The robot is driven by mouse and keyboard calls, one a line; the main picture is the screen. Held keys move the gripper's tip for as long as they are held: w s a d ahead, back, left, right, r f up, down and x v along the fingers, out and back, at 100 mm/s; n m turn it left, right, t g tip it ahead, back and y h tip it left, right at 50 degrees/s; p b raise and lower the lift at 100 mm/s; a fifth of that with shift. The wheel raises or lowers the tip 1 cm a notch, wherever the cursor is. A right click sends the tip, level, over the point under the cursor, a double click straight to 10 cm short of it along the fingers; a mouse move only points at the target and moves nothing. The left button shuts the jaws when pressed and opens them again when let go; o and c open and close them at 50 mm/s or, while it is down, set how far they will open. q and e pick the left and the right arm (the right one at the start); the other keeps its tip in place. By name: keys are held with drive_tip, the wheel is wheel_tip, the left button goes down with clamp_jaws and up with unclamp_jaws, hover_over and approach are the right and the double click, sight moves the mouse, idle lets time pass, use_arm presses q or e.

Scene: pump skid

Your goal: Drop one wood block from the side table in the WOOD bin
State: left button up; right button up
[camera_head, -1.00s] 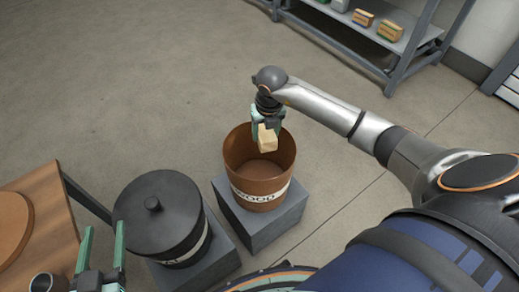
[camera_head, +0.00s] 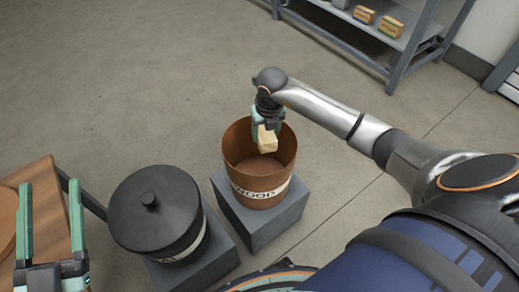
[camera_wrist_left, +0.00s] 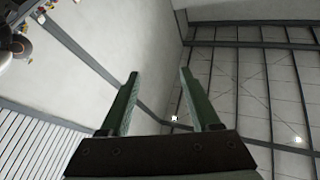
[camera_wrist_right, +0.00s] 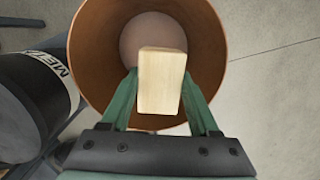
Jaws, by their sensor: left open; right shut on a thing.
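The pale wood block (camera_head: 267,141) is held by my right gripper (camera_head: 264,128) over the opening of the brown WOOD bin (camera_head: 262,186). In the right wrist view the block (camera_wrist_right: 161,82) sits between the two green fingers (camera_wrist_right: 160,108), with the bin's round inside (camera_wrist_right: 97,52) around and below it. The bin floor looks bare where it shows. My left gripper (camera_head: 50,222) is open and empty, at the lower left near the wooden table. In the left wrist view its fingers (camera_wrist_left: 160,100) stand apart with nothing between them.
A black lidded bin (camera_head: 157,213) stands left of the WOOD bin; the right wrist view shows METAL lettering (camera_wrist_right: 47,65) on it. Both bins stand on grey plinths (camera_head: 262,226). A wooden table (camera_head: 40,196) is at the left. A shelf with small boxes (camera_head: 390,28) stands at the back.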

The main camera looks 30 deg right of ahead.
use_arm(q)
drive_tip(key=s+r+m+t+h+b, duration=0.1)
drive_tip(key=s+r+m+h, duration=0.2)
drive_tip(key=r+h, duration=0.1)
drive_tip(key=shift+s+d+r, duration=0.25)
drive_tip(key=shift+d+r, duration=0.1)
drive_tip(key=shift+r, duration=0.55)
use_arm(e)
drive_tip(key=shift+f, duration=0.65)
drive_tip(key=o, duration=1.5)
drive_tip(key=shift+c, duration=0.2)
